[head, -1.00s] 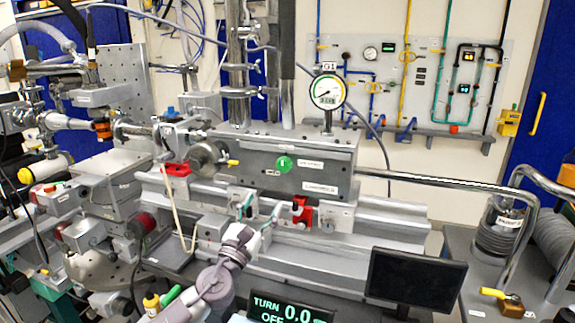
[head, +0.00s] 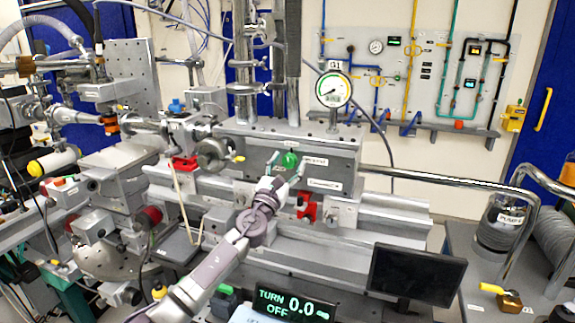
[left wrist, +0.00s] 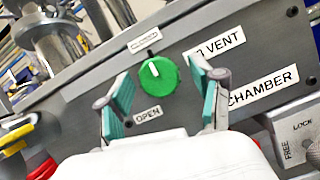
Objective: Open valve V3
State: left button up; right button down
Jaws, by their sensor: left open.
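A round green knob (head: 289,160) sits on the front of the grey chamber (head: 240,150). In the left wrist view the knob (left wrist: 159,80) has a white mark on its upper left, pointing toward a small label above that seems to read CLOSED (left wrist: 144,40). An OPEN label (left wrist: 148,113) is below it. A VENT label (left wrist: 220,44) to the right is partly covered by a finger. My left gripper (head: 286,169) is open in front of the knob, its teal-padded fingers (left wrist: 163,88) to either side of it. Contact is not visible. My right gripper is not in view.
A handwheel (head: 212,153) and a red clamp (head: 306,206) are near the knob. A round gauge G1 (head: 333,90) stands above the chamber. A dark monitor (head: 415,275) and a display reading TURN 0.0 OFF (head: 290,306) are below.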

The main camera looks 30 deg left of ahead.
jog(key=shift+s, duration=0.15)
pick_arm(q)
jog(key=c, duration=1.1)
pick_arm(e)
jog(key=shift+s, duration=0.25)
